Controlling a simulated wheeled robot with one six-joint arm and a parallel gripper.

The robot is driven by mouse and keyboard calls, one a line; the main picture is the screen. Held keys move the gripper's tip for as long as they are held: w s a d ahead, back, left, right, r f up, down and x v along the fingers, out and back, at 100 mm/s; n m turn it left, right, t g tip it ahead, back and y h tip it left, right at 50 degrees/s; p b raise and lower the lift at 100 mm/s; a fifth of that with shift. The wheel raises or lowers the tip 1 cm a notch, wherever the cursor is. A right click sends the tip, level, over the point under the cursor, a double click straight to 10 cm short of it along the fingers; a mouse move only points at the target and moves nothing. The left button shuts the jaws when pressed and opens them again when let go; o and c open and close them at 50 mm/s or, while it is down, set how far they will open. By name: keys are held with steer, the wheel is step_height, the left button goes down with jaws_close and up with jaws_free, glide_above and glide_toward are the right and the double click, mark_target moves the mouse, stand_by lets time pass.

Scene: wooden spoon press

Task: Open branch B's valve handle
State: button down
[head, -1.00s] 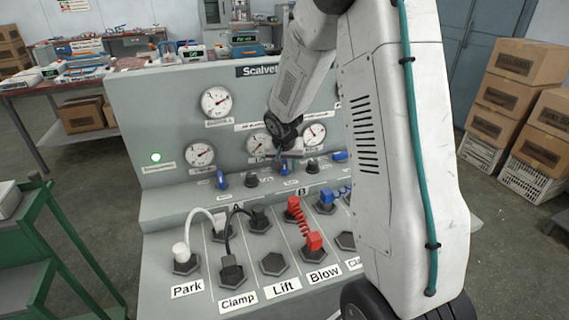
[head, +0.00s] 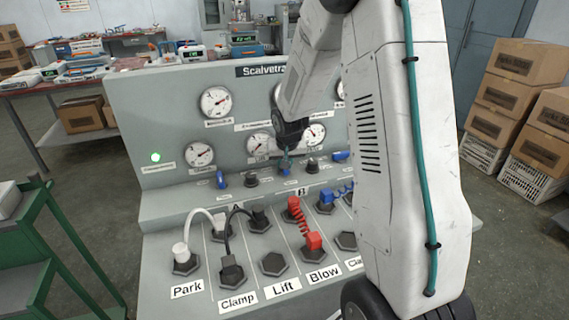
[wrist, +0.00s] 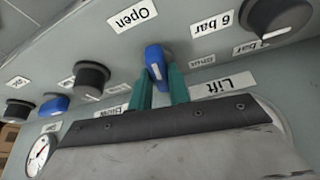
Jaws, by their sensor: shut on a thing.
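Branch B's valve handle is a blue lever (wrist: 155,60) on the grey panel, between my two teal fingers in the wrist view. My gripper (wrist: 160,80) is shut on it. The lever's long side runs roughly up and down in that picture, close to an "Open" label (wrist: 132,17). In the head view my gripper (head: 285,162) is at the panel's ledge, behind the "B" mark (head: 302,191). The handle is mostly covered there by the fingers, so its exact angle is hard to read.
A dark knob (head: 312,166) stands just right of my gripper and another knob (head: 251,180) to its left. Other blue handles sit at the left (head: 221,180) and right (head: 340,156). Gauges line the panel behind. A red coiled hose (head: 300,222) stands in front.

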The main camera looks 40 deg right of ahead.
steer(key=shift+n+y, duration=0.4)
steer(key=shift+n, duration=0.6)
steer(key=c, duration=1.3)
jaws_free()
steer(key=v, duration=0.7)
steer(key=shift+s+r, duration=0.3)
steer(key=shift+r, duration=0.05)
